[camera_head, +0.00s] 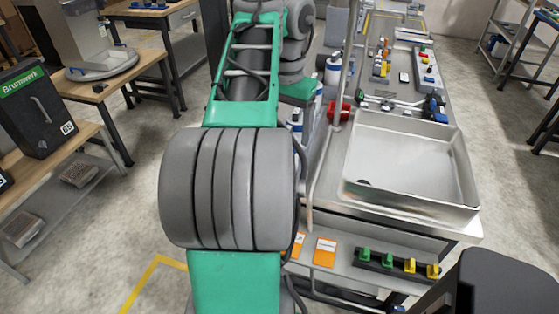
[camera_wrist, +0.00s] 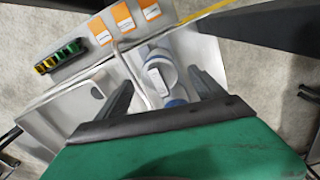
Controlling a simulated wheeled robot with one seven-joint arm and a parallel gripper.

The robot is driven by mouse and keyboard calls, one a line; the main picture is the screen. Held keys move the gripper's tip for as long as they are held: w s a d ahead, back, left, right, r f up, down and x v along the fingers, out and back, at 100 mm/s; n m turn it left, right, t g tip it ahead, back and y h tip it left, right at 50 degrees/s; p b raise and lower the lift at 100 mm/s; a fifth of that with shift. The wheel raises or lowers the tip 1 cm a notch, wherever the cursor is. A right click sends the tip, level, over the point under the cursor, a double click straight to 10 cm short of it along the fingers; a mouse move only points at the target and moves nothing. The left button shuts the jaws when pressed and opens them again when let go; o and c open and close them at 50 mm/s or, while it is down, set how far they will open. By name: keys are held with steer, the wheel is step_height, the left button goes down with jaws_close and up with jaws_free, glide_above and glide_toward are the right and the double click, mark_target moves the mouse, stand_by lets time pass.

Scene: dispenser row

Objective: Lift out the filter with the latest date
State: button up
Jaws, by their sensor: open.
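In the wrist view a white and blue cylindrical part (camera_wrist: 159,68), which looks like a filter, lies between and beyond the two dark fingers of my gripper (camera_wrist: 161,80). My gripper is open, with a gap on both sides of the part, and holds nothing. I cannot tell how far the part is from the fingertips. In the head view similar white and blue parts (camera_head: 333,66) stand along the left side of the bench, partly hidden by my arm. My gripper is hidden in that view. No date is readable on any of them.
A steel sink (camera_head: 405,160) takes up the near bench top. Orange tags (camera_head: 325,252) and a strip of green and yellow valves (camera_head: 398,262) sit on its front shelf; orange tags (camera_wrist: 123,17) also show in the wrist view. A dark Brunwerk box (camera_head: 40,110) stands on the left table.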

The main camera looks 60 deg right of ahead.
step_height(320, 180, down, 7)
steer(key=b, duration=0.5)
steer(key=shift+s+d, duration=0.1)
steer(key=shift+r, duration=0.15)
steer(key=shift+c, duration=0.2)
steer(key=c, duration=1.7)
